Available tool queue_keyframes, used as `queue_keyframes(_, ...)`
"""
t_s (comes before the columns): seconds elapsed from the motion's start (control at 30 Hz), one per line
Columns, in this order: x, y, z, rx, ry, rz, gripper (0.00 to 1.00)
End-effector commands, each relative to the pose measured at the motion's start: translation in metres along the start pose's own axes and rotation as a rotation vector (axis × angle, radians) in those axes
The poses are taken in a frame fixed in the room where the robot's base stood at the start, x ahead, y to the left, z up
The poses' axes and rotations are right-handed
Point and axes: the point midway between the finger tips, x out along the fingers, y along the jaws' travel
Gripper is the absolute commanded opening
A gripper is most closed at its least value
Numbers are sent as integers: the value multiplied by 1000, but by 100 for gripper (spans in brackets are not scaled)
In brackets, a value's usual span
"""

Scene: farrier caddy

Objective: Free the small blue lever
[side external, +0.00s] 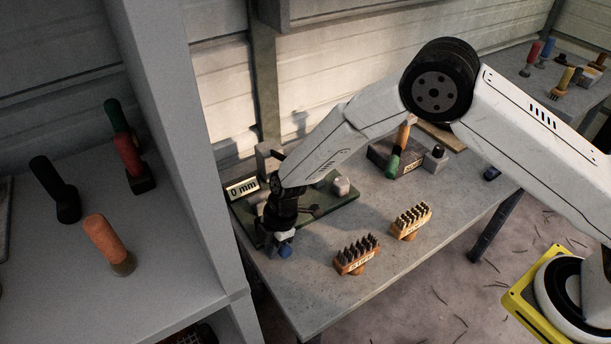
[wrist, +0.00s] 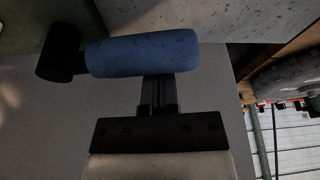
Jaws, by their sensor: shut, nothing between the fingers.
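The small blue lever (wrist: 142,53) fills the upper middle of the wrist view. It has a rounded blue grip with a dark block at its left end. My gripper (wrist: 158,86) is shut and empty, its fingertips right at the lower edge of the blue grip. I cannot tell whether they touch it. In the side external view my gripper (side external: 283,237) is low at the near left corner of the bench, and the blue lever (side external: 285,252) shows just below it. What holds the lever is hidden.
A green board (side external: 335,211) with a "0 mm" sign (side external: 242,188) lies around my wrist. Two orange brush-like blocks, one nearer (side external: 355,262) and one farther (side external: 410,230), stand to the right. A grey shelf upright (side external: 190,170) rises at left.

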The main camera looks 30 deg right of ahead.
Motion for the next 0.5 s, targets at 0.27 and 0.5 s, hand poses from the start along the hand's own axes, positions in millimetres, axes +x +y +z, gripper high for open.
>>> queue_keyframes(0.27,-2,-1,6,-63,0,-20,0)
queue_keyframes(0.5,-6,-2,18,-202,0,-64,0)
